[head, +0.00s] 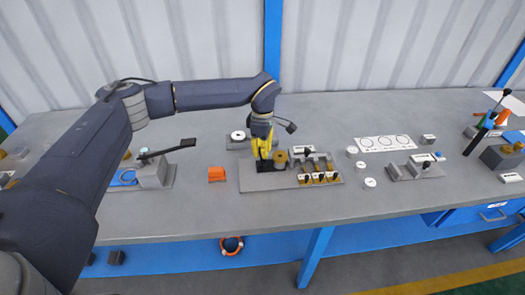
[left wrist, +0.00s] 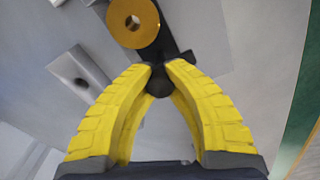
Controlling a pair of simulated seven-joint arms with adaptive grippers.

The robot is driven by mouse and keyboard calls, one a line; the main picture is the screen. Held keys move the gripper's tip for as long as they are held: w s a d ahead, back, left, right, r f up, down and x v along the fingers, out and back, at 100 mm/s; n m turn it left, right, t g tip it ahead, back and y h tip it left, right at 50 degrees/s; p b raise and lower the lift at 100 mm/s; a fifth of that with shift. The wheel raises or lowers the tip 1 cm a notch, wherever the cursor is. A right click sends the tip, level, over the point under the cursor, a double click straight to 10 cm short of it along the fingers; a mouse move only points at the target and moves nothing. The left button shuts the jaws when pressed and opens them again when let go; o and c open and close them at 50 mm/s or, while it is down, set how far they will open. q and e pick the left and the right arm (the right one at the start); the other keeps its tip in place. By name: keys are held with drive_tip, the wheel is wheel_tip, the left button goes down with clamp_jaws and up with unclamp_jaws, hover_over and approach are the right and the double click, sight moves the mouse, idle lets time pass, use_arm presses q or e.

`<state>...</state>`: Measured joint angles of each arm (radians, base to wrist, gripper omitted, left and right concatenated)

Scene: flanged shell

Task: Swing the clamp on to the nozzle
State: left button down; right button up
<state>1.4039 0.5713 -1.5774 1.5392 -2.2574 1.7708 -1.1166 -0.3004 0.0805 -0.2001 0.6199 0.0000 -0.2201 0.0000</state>
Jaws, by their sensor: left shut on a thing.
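A brass, round part with a central hole, which looks like the nozzle (left wrist: 133,22), stands just beyond my fingertips in the left wrist view. In the head view the nozzle (head: 280,158) is on the left half of a grey base plate (head: 255,182). A dark bar with a round knob, apparently the clamp (left wrist: 158,82), lies beside the nozzle. My left gripper (left wrist: 158,68) points down with its yellow fingers shut on the clamp's knob. In the head view the left gripper (head: 263,150) covers most of the clamp, just left of the nozzle. Whether bar and nozzle touch is unclear.
A holder with several dark and brass pieces (head: 320,178) stands on the plate to the right. A white disc on a grey block (head: 238,135) is behind. Small white discs (head: 370,183) lie to the right.

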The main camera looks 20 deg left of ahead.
use_arm(q)
drive_tip(key=n, duration=0.8)
drive_tip(key=shift+n, duration=0.4)
drive_tip(key=n, duration=0.8)
drive_tip(key=shift+n, duration=0.5)
drive_tip(key=c, duration=1.2)
unclamp_jaws()
drive_tip(key=shift+o, duration=0.2)
wheel_tip(320, 180, up, 12)
